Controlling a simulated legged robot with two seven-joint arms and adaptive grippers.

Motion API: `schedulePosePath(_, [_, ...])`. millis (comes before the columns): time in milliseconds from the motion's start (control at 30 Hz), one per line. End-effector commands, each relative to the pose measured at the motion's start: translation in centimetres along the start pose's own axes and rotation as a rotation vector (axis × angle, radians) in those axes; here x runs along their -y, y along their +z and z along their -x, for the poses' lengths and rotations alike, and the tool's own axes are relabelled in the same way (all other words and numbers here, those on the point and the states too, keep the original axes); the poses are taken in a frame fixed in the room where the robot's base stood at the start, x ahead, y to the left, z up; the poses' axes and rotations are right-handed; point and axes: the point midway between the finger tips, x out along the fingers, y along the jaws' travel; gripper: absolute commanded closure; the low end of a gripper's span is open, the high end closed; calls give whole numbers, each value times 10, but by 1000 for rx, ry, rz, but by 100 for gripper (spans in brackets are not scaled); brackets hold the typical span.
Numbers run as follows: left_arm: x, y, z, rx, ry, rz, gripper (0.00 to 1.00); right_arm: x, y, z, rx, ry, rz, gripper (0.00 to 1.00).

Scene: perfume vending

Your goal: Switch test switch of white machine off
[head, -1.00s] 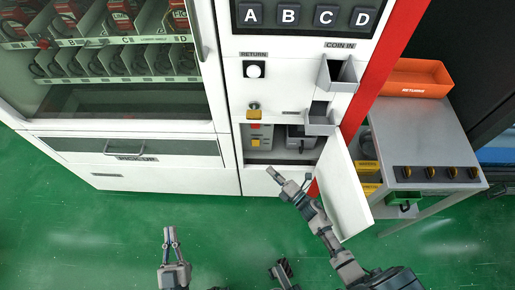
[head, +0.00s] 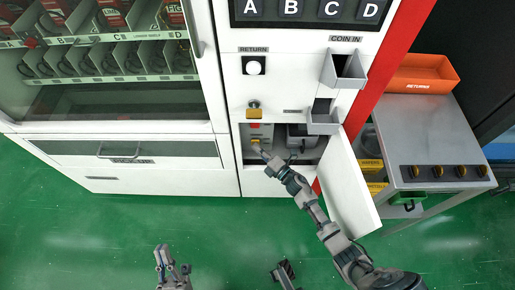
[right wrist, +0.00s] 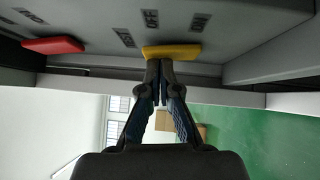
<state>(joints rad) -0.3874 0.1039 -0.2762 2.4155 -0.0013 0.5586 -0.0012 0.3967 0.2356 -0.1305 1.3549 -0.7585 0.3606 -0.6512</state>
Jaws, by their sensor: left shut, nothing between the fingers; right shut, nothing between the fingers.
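The white machine (head: 228,178) stands ahead with its lower compartment open. Inside, at the left, a panel carries a red switch (head: 254,126) and a yellow switch (head: 255,140). In the right wrist view the yellow switch (right wrist: 172,52) is by the labels TEST, OFF and ON, and the red switch (right wrist: 52,45) is to its left. My right gripper (head: 258,150) is shut and empty, its tips at the yellow switch's edge (right wrist: 160,62); I cannot tell whether they touch. My left gripper (head: 170,262) is shut and empty, low over the green floor, away from the machine.
The compartment's white door (head: 350,190) hangs open to the right, beside my right arm. A yellow tag (head: 254,113) sits under a lock above the compartment. A grey side table (head: 430,130) with an orange tray (head: 425,72) stands at the right.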

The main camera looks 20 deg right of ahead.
Motion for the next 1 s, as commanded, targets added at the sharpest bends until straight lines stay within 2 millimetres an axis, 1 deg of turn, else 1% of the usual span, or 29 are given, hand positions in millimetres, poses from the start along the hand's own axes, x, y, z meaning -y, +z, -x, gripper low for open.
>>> schedulePosePath(200, [0,1,-1,0,0,1,100,-2,4,-4,0,1,1,100])
schedulePosePath(533, [1,0,0,6,1,-1,100,-3,3,-1,2,1,-1,100])
schedulePosePath(633, [0,-2,3,21,3,-3,100,-2,-2,6,1,-1,-4,100])
schedulePosePath(733, [1,-8,11,43,6,-5,100,-6,-12,17,-1,1,-5,100])
schedulePosePath(833, [7,-15,21,65,5,-4,100,-12,-25,26,-2,2,-1,100])
schedulePosePath(867, [10,-18,23,78,3,-5,100,-15,-28,32,-2,2,2,100])
schedulePosePath(933, [20,-14,26,129,-3,-6,100,-21,-32,41,-2,3,10,100])
schedulePosePath(1000, [26,-5,26,179,-8,-5,100,-21,-35,47,-3,-3,13,100])
